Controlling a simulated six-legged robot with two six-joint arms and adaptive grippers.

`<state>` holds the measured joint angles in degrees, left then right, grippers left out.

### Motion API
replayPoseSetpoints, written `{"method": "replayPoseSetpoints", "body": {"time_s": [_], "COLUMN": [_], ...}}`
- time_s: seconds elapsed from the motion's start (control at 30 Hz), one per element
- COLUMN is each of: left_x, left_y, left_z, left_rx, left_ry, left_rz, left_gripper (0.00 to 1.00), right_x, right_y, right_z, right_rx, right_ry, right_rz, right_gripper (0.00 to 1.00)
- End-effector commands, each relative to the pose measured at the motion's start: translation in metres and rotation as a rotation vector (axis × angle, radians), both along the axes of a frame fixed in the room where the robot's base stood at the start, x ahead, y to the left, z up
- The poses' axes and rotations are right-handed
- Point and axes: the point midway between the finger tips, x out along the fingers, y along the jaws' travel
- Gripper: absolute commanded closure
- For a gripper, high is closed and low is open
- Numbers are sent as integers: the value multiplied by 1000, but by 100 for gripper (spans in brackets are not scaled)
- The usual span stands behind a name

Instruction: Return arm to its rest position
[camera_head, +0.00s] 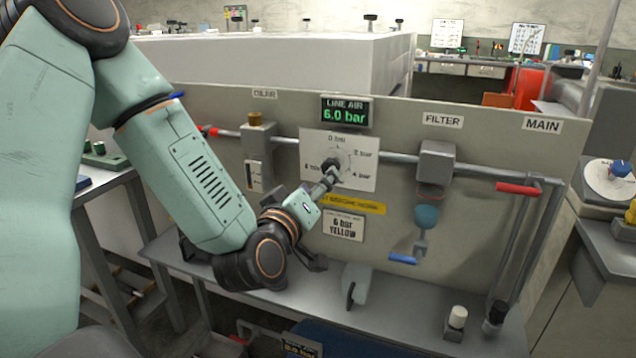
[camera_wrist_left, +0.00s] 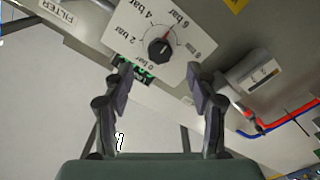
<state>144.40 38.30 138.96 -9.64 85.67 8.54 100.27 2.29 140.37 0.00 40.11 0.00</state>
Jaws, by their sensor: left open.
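My left arm comes in from the left in the head view. Its gripper (camera_head: 327,183) is in front of the white pressure dial plate (camera_head: 365,180), partly hiding its centre. In the left wrist view my left gripper (camera_wrist_left: 160,84) is open and empty, its two dark fingers spread wide. The black dial knob (camera_wrist_left: 161,49) lies beyond the fingertips, apart from them. The dial plate (camera_wrist_left: 140,25) carries bar marks around the knob. The green display (camera_head: 346,113) above the dial reads LINE AIR 6.0 bar. My right gripper is in neither view.
The grey panel (camera_head: 520,145) carries a pipe, a filter unit (camera_head: 435,165), a blue handle (camera_head: 402,258) and a red handle (camera_head: 517,188). A white-topped bottle (camera_head: 457,318) stands on the bench (camera_head: 400,310) below.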

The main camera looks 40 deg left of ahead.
Motion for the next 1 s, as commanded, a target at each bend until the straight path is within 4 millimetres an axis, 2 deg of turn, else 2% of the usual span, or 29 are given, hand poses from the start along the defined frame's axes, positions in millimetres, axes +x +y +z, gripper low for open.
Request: {"method": "replayPoseSetpoints", "body": {"time_s": [0.4, 0.47, 0.57, 0.67, 0.7, 0.77, 0.87, 0.97, 1.0], "left_x": [0, 1, 1, -4, -9, -21, -48, -86, -104], "left_y": [0, -3, -10, -28, -38, -50, -67, -82, -87], "left_z": [-1, -5, -23, -56, -77, -107, -156, -205, -224], "left_rx": [3, 4, 5, 25, 43, 66, 107, 150, 166], "left_ry": [5, 26, 109, 262, 345, 459, 648, 842, 922], "left_rz": [-2, -13, -48, -120, -157, -204, -281, -360, -391], "left_gripper": [42, 42, 42, 42, 42, 42, 42, 42, 42], "right_x": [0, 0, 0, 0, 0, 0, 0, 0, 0], "right_y": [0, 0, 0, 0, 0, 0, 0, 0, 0], "right_z": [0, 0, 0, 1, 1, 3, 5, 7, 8], "right_rx": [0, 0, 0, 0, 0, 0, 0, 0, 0], "right_ry": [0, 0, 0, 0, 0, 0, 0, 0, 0], "right_rz": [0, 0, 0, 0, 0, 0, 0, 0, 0], "right_gripper": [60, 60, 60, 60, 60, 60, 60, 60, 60]}}
